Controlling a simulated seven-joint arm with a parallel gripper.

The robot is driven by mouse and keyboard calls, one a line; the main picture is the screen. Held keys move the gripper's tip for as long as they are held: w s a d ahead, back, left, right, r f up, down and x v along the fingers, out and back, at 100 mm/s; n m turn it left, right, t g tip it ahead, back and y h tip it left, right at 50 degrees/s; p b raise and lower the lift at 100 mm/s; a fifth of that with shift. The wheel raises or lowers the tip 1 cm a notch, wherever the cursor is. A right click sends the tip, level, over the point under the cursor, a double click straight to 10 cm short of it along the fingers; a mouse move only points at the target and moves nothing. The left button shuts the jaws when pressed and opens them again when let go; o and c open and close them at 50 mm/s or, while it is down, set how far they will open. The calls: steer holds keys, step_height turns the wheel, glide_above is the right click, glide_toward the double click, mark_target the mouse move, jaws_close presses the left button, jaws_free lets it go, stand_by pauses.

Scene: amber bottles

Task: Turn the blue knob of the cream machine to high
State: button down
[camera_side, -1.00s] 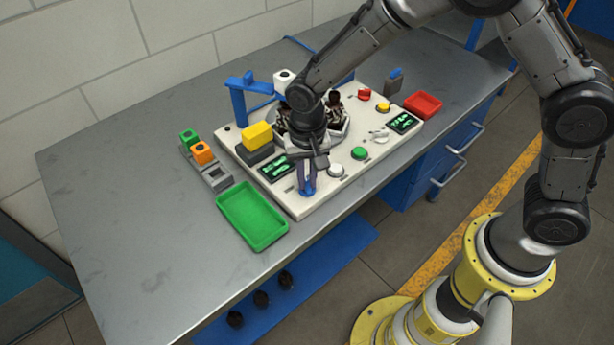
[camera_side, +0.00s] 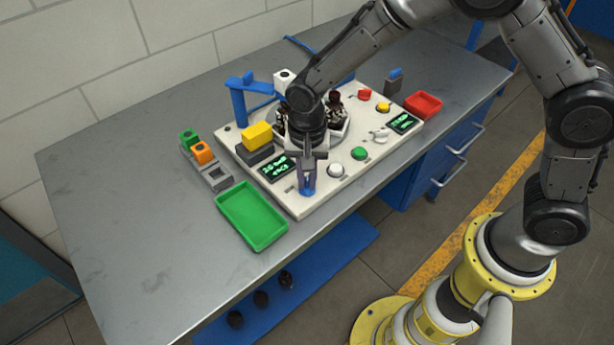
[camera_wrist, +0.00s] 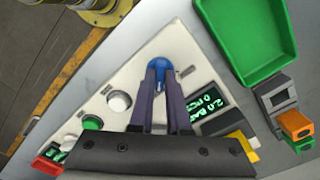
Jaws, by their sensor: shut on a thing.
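The cream machine (camera_side: 318,203) is a flat cream panel on the metal table, with coloured knobs, buttons and two small screens. The blue knob (camera_side: 306,191) sits at its front corner in the side view and at the top middle of the panel in the wrist view (camera_wrist: 158,64). My gripper (camera_side: 307,184) points down over it, its two fingers shut on the knob; in the wrist view the fingertips (camera_wrist: 160,82) lie against its sides. The fingers hide part of the knob and its pointer, so its exact setting cannot be read. The near screen (camera_side: 278,168) shows green text.
A green tray (camera_side: 222,209) lies beside the machine. White (camera_side: 336,170) and green (camera_side: 359,153) buttons stand close by the gripper. A yellow block (camera_side: 257,135), a blue post (camera_side: 238,105) and a carousel with dark bottles (camera_side: 337,104) stand farther back. A red tray (camera_side: 411,103) is at right.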

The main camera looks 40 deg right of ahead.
mark_target(308, 182)
steer(key=c, duration=0.9)
jaws_free()
step_height(308, 182, up, 14)
steer(key=shift+f, duration=0.1)
steer(key=s+d+r+t, duration=0.4)
steer(key=s+d+r, duration=0.4)
steer(key=d+r, duration=0.45)
steer(key=s+d+f+n, duration=0.1)
steer(key=s+n, duration=0.2)
steer(key=s, duration=0.1)
steer(key=s+d+f+n+t, duration=0.1)
steer(key=s+f+n, duration=0.1)
steer(key=s, duration=0.3)
steer(key=s+d+f+n, duration=0.1)
steer(key=s+d+n, duration=0.1)
steer(key=s+n, duration=0.2)
steer(key=shift+s+f+t, duration=0.2)
steer(key=shift+s+t, duration=0.1)
steer(key=shift+s, duration=0.1)
